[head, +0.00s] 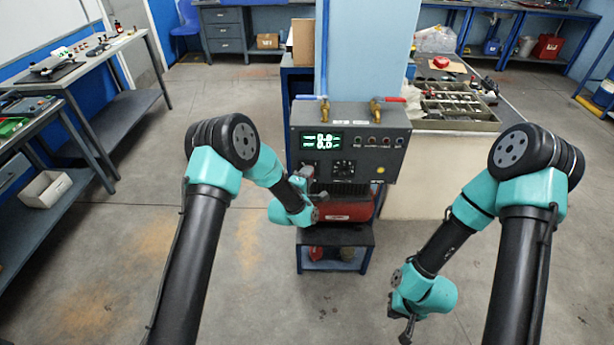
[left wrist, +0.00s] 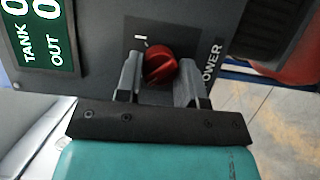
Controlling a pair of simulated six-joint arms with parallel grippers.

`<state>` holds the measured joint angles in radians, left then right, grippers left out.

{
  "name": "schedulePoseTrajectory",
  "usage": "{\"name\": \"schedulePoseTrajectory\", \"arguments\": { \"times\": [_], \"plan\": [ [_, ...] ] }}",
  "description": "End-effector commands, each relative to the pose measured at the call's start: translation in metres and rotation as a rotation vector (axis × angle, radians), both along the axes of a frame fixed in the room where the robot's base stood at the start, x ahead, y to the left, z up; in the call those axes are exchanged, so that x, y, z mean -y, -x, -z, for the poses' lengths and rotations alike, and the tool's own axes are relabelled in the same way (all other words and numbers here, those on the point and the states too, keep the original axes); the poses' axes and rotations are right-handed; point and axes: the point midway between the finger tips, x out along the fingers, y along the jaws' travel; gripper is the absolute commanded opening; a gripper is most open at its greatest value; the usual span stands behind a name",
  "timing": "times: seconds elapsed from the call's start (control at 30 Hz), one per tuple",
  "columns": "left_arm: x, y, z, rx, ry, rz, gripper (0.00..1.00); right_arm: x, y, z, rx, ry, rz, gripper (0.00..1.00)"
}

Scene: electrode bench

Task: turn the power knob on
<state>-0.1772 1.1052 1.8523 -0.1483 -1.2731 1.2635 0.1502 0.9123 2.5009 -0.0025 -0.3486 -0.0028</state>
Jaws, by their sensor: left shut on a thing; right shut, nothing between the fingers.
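The red power knob (left wrist: 160,65) shows in the left wrist view, on the dark panel beside the label POWER. My left gripper (left wrist: 158,72) has one finger on each side of it and is shut on it. In the head view my left gripper (head: 305,176) is at the lower left of the grey control box (head: 397,158), and hides the knob there. The lit display (head: 326,141) shows green digits; the TANK and OUT lines also show in the left wrist view (left wrist: 42,30). My right gripper (head: 407,332) is shut and empty, low at the right, away from the box.
The box stands with a red tank (head: 345,211) below it on a small dark stand (head: 350,236). Brass valves (head: 323,110) rise from its top. A bench with a parts tray (head: 455,122) is at the right. The floor around the stand is clear.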

Motion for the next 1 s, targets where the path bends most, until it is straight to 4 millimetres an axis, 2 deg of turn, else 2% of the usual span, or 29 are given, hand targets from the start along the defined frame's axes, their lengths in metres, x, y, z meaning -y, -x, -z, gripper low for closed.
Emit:
{"name": "schedulePoseTrajectory", "arguments": {
  "times": [0.27, 0.47, 1.0],
  "plan": [
    [-0.0002, 0.0, -0.0008, -0.003, -0.057, -0.001, 0.12, 0.0, 0.0, 0.0, 0.0, 0.0, 0.0, 0.0],
    [0.0001, -0.0002, -0.0023, -0.008, -0.165, 0.0, 0.12, 0.0, 0.0, 0.0, 0.0, 0.0, 0.0, 0.0],
    [0.0022, -0.0003, -0.005, -0.033, -0.644, 0.001, 0.12, 0.0, 0.0, 0.0, 0.0, 0.0, 0.0, 0.0]
  ]
}}
